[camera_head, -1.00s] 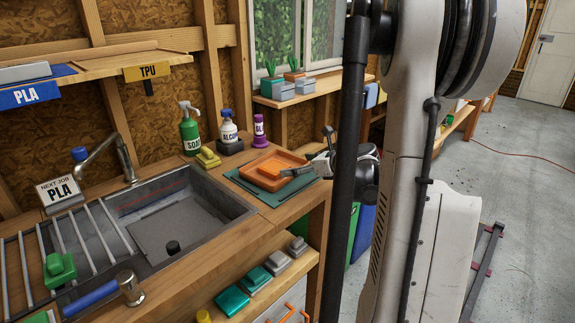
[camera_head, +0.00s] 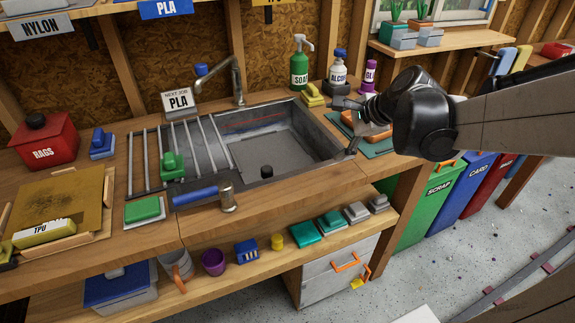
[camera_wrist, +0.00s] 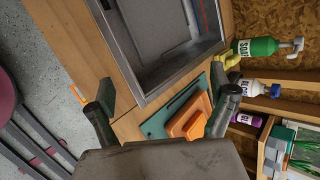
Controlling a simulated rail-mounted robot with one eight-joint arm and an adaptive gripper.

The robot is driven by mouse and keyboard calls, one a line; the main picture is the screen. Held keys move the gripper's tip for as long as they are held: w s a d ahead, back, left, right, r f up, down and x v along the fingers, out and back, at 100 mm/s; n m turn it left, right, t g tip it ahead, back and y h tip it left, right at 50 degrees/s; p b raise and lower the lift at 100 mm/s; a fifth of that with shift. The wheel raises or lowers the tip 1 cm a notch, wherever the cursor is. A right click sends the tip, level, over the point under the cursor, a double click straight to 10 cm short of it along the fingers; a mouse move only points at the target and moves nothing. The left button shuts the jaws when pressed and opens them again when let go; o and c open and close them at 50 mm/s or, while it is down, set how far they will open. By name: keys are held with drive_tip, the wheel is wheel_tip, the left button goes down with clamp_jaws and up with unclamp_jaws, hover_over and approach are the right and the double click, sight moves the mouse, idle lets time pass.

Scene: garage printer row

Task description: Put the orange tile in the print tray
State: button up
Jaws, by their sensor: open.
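In the head view the gripper (camera_head: 347,124) is near the tray's left side, by the sink's right end.
The sink (camera_head: 262,140) is left of the tray. A soap bottle (camera_head: 300,63), an alcohol bottle (camera_head: 338,68) and a purple bottle (camera_head: 368,76) stand behind it. A blue-handled tool (camera_head: 196,196) lies in front. Scrap (camera_head: 438,190) and card bins stand below right.

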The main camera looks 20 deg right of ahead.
drive_tip(key=s+a+n+g+h, duration=0.1)
drive_tip(key=s+a+n+h, duration=0.1)
drive_tip(key=s+a+n, duration=1.3)
drive_tip(key=n, duration=0.4)
drive_tip(key=shift+s+a+f, duration=0.15)
drive_tip(key=shift+s+f, duration=0.05)
drive_tip(key=shift+s, duration=0.05)
